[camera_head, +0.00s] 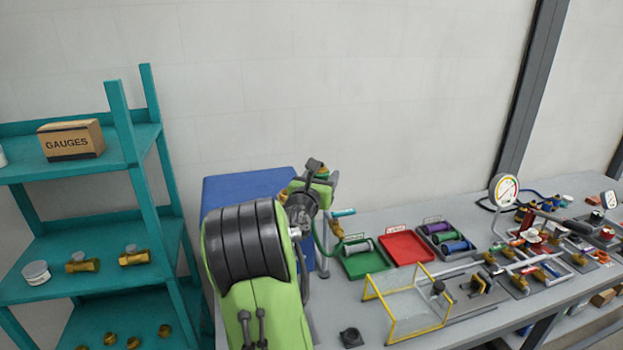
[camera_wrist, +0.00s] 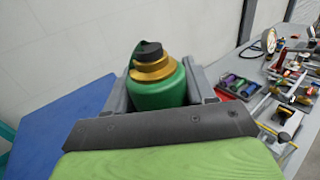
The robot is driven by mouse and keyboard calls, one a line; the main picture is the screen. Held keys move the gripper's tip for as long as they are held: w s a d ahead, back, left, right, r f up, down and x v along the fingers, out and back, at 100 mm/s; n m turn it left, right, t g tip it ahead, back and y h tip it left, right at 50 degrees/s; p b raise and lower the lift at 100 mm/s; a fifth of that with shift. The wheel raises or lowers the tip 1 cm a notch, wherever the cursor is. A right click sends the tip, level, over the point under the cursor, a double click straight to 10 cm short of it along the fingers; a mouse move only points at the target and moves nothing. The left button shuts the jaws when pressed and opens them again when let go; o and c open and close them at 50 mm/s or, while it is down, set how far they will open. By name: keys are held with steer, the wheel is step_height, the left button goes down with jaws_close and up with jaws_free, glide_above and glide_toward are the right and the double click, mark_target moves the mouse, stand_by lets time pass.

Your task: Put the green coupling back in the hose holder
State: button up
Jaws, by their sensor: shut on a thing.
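The green coupling (camera_wrist: 158,94) has a green body, a brass collar and a black end. It fills the middle of the wrist view. My gripper (camera_wrist: 162,84) is shut on it, with one grey finger on each side. In the head view my gripper (camera_head: 322,187) is raised over the left end of the bench, in front of the blue box-like block. My arm hides part of that area, and the coupling is hard to make out there. I cannot tell which thing is the hose holder.
A blue block (camera_head: 240,187) stands left of the grey bench (camera_head: 325,312). A green tray (camera_head: 365,263), a red tray (camera_head: 405,248) and a yellow-framed guard (camera_head: 410,307) are to the right. A black ring-like part (camera_head: 351,337) is near the front. A teal shelf (camera_head: 143,200) stands left.

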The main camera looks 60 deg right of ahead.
steer(key=s+a+f+m+g+b, duration=0.1)
steer(key=s+a+g+b, duration=0.1)
steer(key=s+b, duration=0.15)
steer(key=s+f+m+g+b, duration=0.2)
steer(key=s+f+b, duration=0.3)
steer(key=f+b, duration=0.7)
steer(key=s+d+f+m+g+b, duration=0.1)
steer(key=s+f+g+b, duration=0.3)
steer(key=f+b, duration=0.9)
step_height(320, 180, down, 13)
steer(key=shift+s+r+m+b, duration=0.2)
steer(key=shift+s+m+b, duration=0.1)
steer(key=shift+s+m, duration=0.3)
steer(key=shift+w, duration=0.15)
